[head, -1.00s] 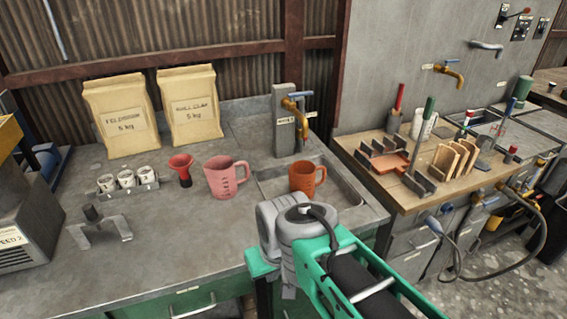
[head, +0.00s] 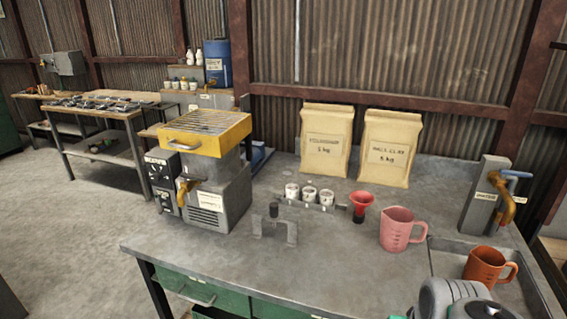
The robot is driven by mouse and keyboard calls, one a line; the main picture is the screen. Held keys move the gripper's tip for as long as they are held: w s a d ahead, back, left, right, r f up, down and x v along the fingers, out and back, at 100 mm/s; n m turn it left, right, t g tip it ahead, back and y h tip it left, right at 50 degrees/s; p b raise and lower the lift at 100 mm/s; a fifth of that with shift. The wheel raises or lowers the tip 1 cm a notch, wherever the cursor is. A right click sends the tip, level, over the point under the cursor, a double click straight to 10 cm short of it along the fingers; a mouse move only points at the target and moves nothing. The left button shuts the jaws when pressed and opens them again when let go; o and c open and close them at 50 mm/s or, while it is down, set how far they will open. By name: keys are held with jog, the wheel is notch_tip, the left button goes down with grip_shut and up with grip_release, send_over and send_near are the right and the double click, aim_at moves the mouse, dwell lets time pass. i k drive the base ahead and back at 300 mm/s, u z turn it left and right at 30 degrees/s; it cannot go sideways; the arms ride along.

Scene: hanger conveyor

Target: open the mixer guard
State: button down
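The mixer (head: 222,203) is a grey machine on the left end of the grey bench, with a brass tap on its front. Its guard (head: 206,132) is a yellow frame with a barred top and a small handle (head: 183,144) on the front side. The guard lies flat over the mixer's top and looks closed. Only a grey and green piece of my arm shows at the bottom right edge, well to the right of the mixer. My gripper's fingers are not in view.
On the bench (head: 345,252) stand a small bracket (head: 276,228), a rack of white cups (head: 310,197), a red funnel (head: 361,205), a pink jug (head: 398,230), an orange jug (head: 487,266) and two paper sacks (head: 326,140). The front middle of the bench is clear. Open floor (head: 80,235) lies left.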

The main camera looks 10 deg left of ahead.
aim_at(176, 135)
jog(key=u, duration=1.25)
jog(key=k, duration=0.35)
jog(key=u, duration=0.8)
jog(key=i, duration=1.4)
jog(key=u, duration=0.05)
